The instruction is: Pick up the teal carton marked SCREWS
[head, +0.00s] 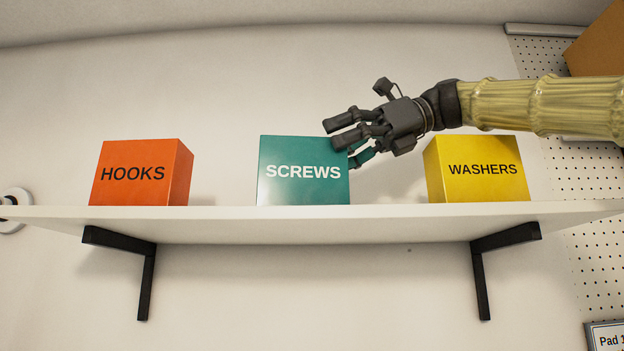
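The teal carton marked SCREWS (300,185) stands upright on the middle of the white shelf (330,225), its label facing me. My gripper (341,143) comes in from the right at the carton's upper right corner. Its dark fingers are spread apart, with nothing seen held between them. The upper fingertips overlap the carton's top right corner in the picture, and a lower finger shows beside its right edge. I cannot tell whether any finger touches the carton. The carton's back is hidden.
An orange HOOKS carton (138,184) stands to the left on the shelf, and a yellow WASHERS carton (480,180) to the right, below my arm. Bare shelf separates the cartons. Black brackets (148,284) hold the shelf against the wall. A pegboard (600,245) is at the right.

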